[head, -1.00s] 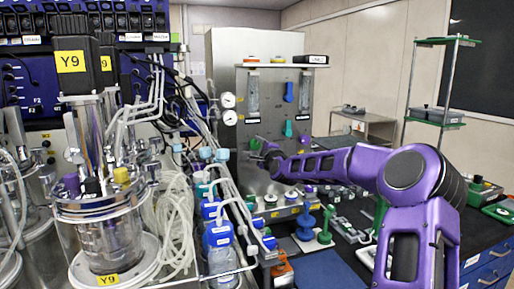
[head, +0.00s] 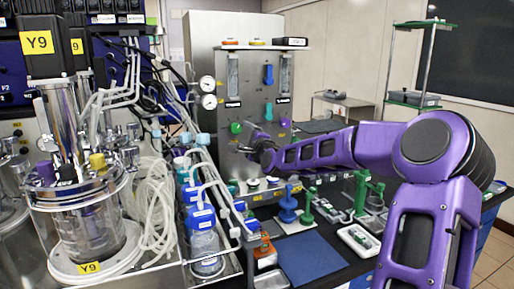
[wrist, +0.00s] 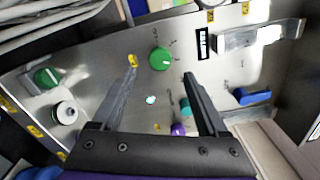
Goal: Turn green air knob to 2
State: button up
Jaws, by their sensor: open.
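A round green knob (wrist: 160,58) with a white pointer mark sits on the steel panel, just beyond my fingertips in the wrist view. A second green knob (wrist: 47,77), also with a white mark, is at the left. I cannot read any numbers or tell which is the air knob. In the head view a green knob (head: 236,127) shows up and left of my gripper (head: 253,148). My gripper (wrist: 160,74) is open and empty, and its two fingers point at the panel. I see no contact with a knob.
A teal knob (wrist: 185,105), a purple knob (wrist: 178,129) and a blue lever (wrist: 251,96) are also on the panel. A white-grey knob (wrist: 65,113) is at the left. Bottles with blue caps (head: 203,218) and tubing stand left of the panel.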

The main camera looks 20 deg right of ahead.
jog(key=s+p, duration=0.1)
jog(key=s, duration=0.9)
jog(key=shift+s, duration=0.4)
